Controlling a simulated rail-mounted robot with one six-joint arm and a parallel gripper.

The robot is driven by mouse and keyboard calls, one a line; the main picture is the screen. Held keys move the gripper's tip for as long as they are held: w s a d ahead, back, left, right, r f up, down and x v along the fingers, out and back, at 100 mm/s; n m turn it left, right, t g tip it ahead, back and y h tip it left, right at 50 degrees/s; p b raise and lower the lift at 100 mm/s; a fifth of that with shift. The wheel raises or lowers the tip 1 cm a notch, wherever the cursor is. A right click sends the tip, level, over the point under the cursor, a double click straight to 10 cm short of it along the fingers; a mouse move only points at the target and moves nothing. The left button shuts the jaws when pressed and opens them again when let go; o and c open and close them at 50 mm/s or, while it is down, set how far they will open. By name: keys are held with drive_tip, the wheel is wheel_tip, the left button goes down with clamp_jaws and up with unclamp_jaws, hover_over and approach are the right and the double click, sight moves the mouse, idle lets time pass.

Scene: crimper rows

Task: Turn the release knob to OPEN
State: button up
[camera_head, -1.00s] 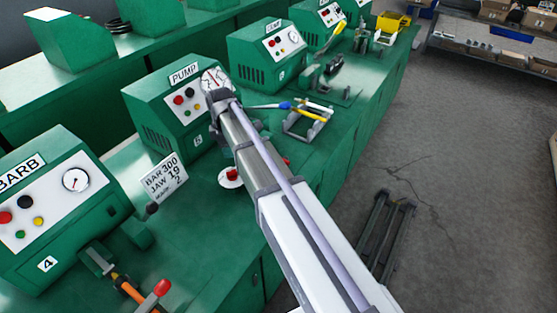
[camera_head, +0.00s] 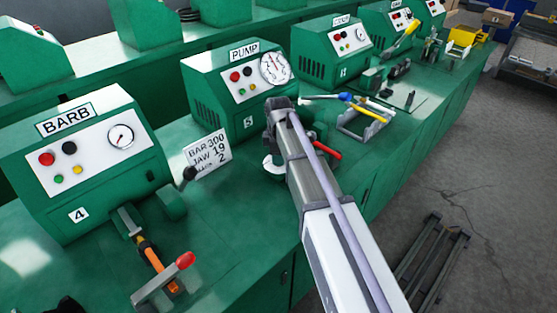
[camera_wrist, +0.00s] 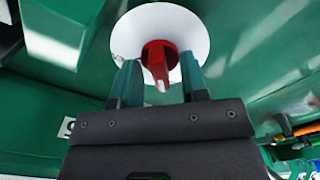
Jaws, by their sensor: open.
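The release knob (camera_wrist: 158,62) is red with a pointer-like grip and sits on a round white disc (camera_wrist: 122,38) in the wrist view. No OPEN marking is legible. My gripper (camera_wrist: 160,68) is open, with one finger on each side of the knob's pointer. The fingertips overlap the disc's near edge in the picture; I cannot tell whether they touch the knob. In the head view the white disc (camera_head: 272,166) shows partly beside my arm, below the PUMP machine (camera_head: 215,82). There the knob and my fingers are hidden behind the arm.
The BARB machine (camera_head: 85,160) with an orange tool (camera_head: 155,262) stands to the left. A placard (camera_head: 207,152) stands left of the disc. A red handle (camera_head: 326,150) is close right of my arm. A tool rack (camera_head: 362,122) lies further right on the green bench.

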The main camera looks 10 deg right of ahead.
drive_tip(key=shift+c, duration=0.3)
clamp_jaws()
drive_tip(key=shift+m, duration=0.3)
drive_tip(key=m, duration=0.8)
drive_tip(key=shift+m, duration=0.4)
drive_tip(key=m, duration=0.4)
drive_tip(key=shift+m, duration=2.3)
